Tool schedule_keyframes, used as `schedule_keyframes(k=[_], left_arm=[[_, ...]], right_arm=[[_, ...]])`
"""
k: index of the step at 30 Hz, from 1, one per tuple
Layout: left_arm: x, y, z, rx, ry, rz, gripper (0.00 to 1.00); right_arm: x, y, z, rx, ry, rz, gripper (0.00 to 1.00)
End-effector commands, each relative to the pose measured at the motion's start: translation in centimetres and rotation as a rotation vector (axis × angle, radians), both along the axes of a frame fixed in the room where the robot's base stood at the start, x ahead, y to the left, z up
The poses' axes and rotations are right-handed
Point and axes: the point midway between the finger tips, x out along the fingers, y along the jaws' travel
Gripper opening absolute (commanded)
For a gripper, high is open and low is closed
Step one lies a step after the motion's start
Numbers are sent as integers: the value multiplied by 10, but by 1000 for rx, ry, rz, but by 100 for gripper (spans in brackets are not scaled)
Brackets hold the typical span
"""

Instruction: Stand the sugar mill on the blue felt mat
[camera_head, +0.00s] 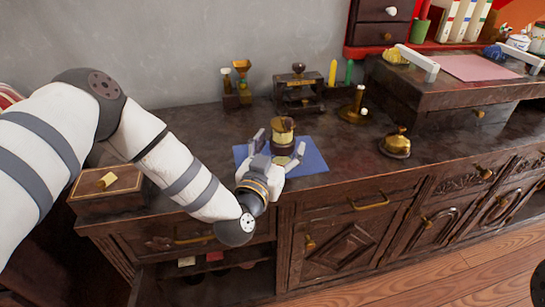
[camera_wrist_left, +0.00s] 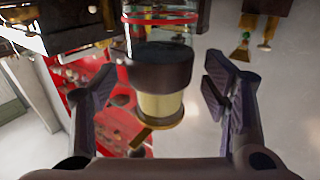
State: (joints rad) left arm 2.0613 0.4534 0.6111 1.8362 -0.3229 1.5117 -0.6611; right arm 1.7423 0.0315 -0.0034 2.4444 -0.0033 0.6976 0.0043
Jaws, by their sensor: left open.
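My left gripper (camera_head: 279,146) is open, with one finger on each side of the mill. In the left wrist view, the mill (camera_wrist_left: 161,104) is between the spread fingers of the gripper (camera_wrist_left: 157,88), with gaps on both sides. My right gripper is not in view.
Behind the mat stand a dark rack (camera_head: 298,92) and a small wooden stand (camera_head: 236,95). A brass candlestick-like piece (camera_head: 354,107) and a gold item on a dark base (camera_head: 396,145) are to the right. A wooden box (camera_head: 107,190) is at left.

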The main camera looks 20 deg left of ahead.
Motion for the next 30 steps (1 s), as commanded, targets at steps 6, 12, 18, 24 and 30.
schedule_keyframes(k=[6, 12, 18, 24, 30], left_arm=[[-53, -1, 1, 0, 5, -4, 68], [-100, -1, -1, 0, 6, -3, 68], [-116, 0, -1, 0, 3, -1, 68], [-142, -21, -53, -18, 203, -99, 68], [-330, -36, -210, -75, 1072, -264, 68]], right_arm=[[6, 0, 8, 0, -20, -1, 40], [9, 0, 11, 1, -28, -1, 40], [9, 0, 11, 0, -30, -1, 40], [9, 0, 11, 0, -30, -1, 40], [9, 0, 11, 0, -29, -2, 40]])
